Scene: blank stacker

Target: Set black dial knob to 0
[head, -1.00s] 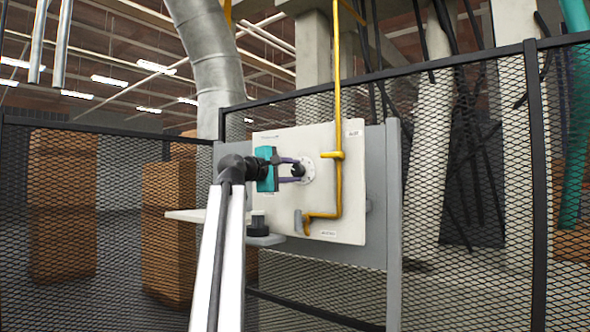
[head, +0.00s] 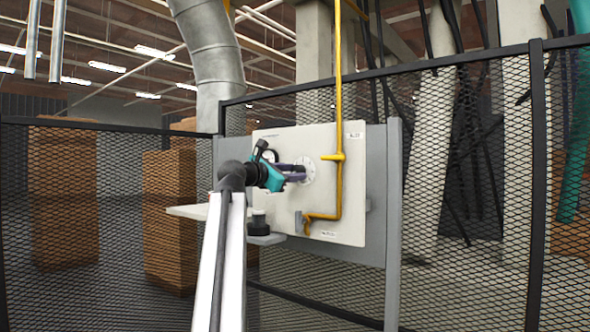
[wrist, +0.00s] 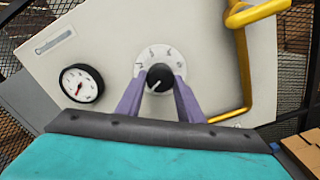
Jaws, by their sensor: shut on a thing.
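The black dial knob (wrist: 160,79) sits at the center of a round white dial plate (wrist: 146,62) with numbers too small to read surely. A white mark on the knob points to the lower left in the wrist view. My gripper (wrist: 160,82) is shut on the knob, with one purple finger on each side of it. In the head view my gripper (head: 297,171) reaches the dial plate (head: 311,171) on the pale panel (head: 285,219), tilted, and its fingers hide most of the knob.
A gauge (wrist: 81,83) with a red needle is left of the knob. A yellow pipe (head: 340,190) runs down the panel's right side. Mesh fence (head: 470,200) stands around.

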